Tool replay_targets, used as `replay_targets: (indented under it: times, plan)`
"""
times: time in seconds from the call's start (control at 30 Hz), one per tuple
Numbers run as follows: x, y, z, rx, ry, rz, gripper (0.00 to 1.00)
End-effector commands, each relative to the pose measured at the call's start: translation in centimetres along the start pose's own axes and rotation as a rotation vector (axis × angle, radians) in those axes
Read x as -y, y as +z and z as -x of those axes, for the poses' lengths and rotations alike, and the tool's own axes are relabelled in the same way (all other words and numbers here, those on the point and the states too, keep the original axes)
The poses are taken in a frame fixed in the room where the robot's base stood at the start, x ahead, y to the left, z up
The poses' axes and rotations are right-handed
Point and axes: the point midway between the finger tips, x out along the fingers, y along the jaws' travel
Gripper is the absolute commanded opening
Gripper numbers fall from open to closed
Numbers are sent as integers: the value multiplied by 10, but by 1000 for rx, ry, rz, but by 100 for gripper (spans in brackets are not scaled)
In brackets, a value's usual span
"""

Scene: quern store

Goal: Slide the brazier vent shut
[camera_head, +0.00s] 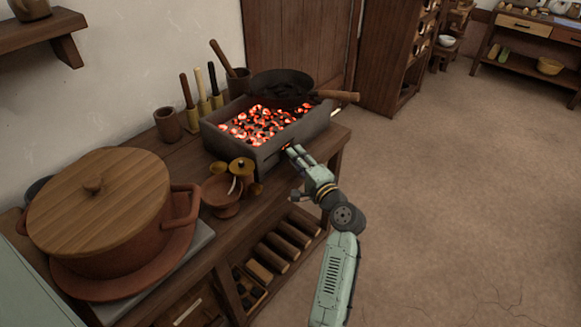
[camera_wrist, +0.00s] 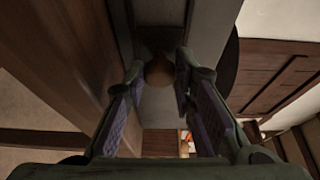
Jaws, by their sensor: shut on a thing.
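The brazier (camera_head: 228,142) is a grey box full of glowing coals (camera_head: 258,124) on the wooden bench. My gripper (camera_head: 294,154) is at its front side, low on the wall, and partly hides it. A small red glow shows by the fingertips. In the wrist view my gripper (camera_wrist: 160,74) has its fingers on either side of a round brown knob (camera_wrist: 159,72), shut on it. An orange-lit gap (camera_wrist: 187,141) shows below the knob, between the fingers. The vent's sliding plate is too dark and hidden to make out, so I cannot tell how far it is open.
A dark pan (camera_head: 282,84) rests on the brazier's back corner, its handle pointing right. A small brown pot (camera_head: 221,196) and a large lidded pot (camera_head: 105,205) stand left of my gripper. The floor (camera_head: 450,200) on the right is clear.

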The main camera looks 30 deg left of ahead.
Motion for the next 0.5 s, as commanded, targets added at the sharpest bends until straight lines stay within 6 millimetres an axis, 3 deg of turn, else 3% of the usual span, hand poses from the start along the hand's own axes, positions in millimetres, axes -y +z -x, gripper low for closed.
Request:
replay_targets:
  times: [0.27,0.3,0.4,0.5]
  plan:
    - [2,-6,-1,-15,-4,2,0]
    - [2,-7,0,-15,-4,2,26]
    - [2,-6,0,-14,-4,2,32]
    - [2,-5,0,-12,-3,2,32]
